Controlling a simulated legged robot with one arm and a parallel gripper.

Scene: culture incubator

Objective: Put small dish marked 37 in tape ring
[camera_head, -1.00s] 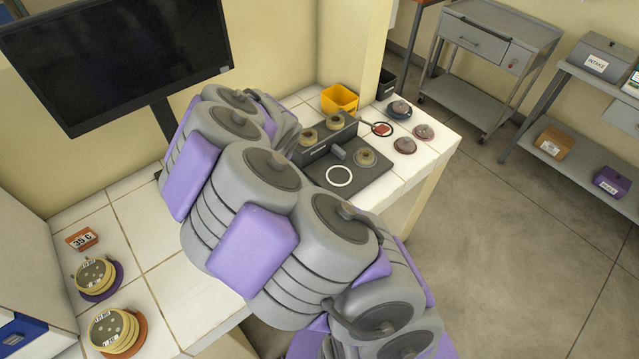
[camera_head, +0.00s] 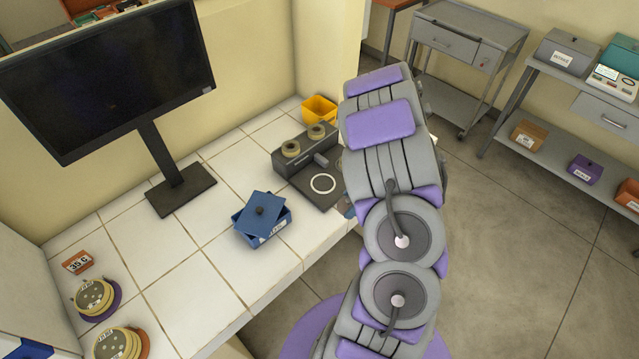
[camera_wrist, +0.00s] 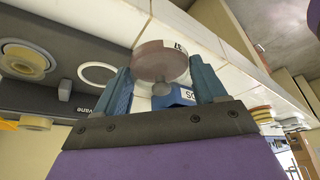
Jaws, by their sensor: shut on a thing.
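My gripper (camera_wrist: 165,85) shows in the wrist view with its two blue fingers shut on a small round reddish see-through dish (camera_wrist: 158,62). The dish has a small white label on its side, with dark figures too small to read surely. The white tape ring (camera_head: 322,183) lies on the flat dark grey top of a bench unit and looks empty. It also shows in the wrist view (camera_wrist: 97,72), left of the gripper and apart from the dish.
A blue box (camera_head: 262,226) with a tilted lid stands on the white tiles. A yellow bin (camera_head: 319,109) is behind the unit. A monitor (camera_head: 180,190) and dish stacks (camera_head: 93,297) stand left.

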